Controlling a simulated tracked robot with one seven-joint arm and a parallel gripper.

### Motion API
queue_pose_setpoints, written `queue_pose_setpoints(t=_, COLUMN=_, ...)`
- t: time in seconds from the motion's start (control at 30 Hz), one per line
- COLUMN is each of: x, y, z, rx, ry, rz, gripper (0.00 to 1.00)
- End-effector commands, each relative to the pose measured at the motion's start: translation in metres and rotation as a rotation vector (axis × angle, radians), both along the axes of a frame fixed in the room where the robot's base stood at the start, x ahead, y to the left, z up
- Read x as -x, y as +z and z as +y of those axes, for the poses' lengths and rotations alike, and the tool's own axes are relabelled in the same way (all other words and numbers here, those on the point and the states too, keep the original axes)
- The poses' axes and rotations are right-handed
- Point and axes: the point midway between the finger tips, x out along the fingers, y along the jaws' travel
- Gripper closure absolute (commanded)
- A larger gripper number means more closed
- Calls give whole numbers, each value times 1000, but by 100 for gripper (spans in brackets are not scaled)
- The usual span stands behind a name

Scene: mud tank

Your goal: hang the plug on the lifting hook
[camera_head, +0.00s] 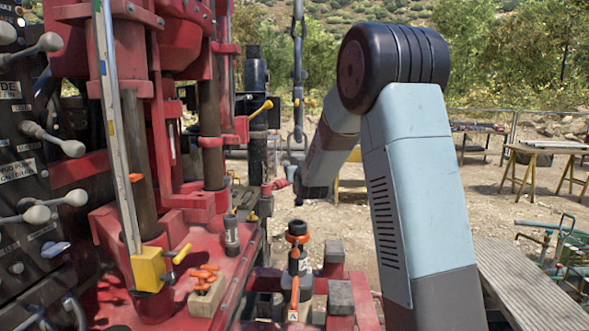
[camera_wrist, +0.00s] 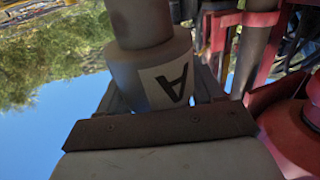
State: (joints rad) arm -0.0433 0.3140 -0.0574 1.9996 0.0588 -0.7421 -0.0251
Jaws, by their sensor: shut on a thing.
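In the wrist view, which is turned over with sky at the bottom, my gripper (camera_wrist: 160,95) is shut on the plug (camera_wrist: 150,62). The plug is a grey, thick round collar with a white label marked A and a narrower shaft (camera_wrist: 140,20). In the head view my arm reaches away past the red machine; my gripper and the plug are not clearly visible there. The lifting hook (camera_head: 298,75), a slim dark grey hanging piece, is in the upper middle of the head view, just left of my arm. Its lower end is near and above the arm's far end. It is apart from the plug as far as I can tell.
The red machine (camera_head: 180,215) with lever panel (camera_head: 30,150) fills the left. An orange-ringed black cylinder (camera_head: 298,240) stands on the red frame in front, near a small A tag (camera_head: 293,315). Right are a grey plank (camera_head: 530,285) and trestle table (camera_head: 545,150). Open ground lies behind.

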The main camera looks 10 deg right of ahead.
Motion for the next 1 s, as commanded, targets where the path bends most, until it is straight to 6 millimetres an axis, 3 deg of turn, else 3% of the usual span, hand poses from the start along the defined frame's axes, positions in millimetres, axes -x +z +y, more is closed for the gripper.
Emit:
queue_pose_setpoints(t=0.37, x=0, y=3, z=0, rx=0, ry=0, rz=-5, gripper=100)
queue_pose_setpoints(t=0.4, x=0, y=3, z=0, rx=0, ry=0, rz=-5, gripper=33)
queue_pose_setpoints(t=0.7, x=0, y=1, z=-1, rx=0, ry=-1, rz=-2, gripper=4)
queue_pose_setpoints(t=1.0, x=2, y=-1, z=-1, rx=0, ry=-1, rz=3, gripper=4)
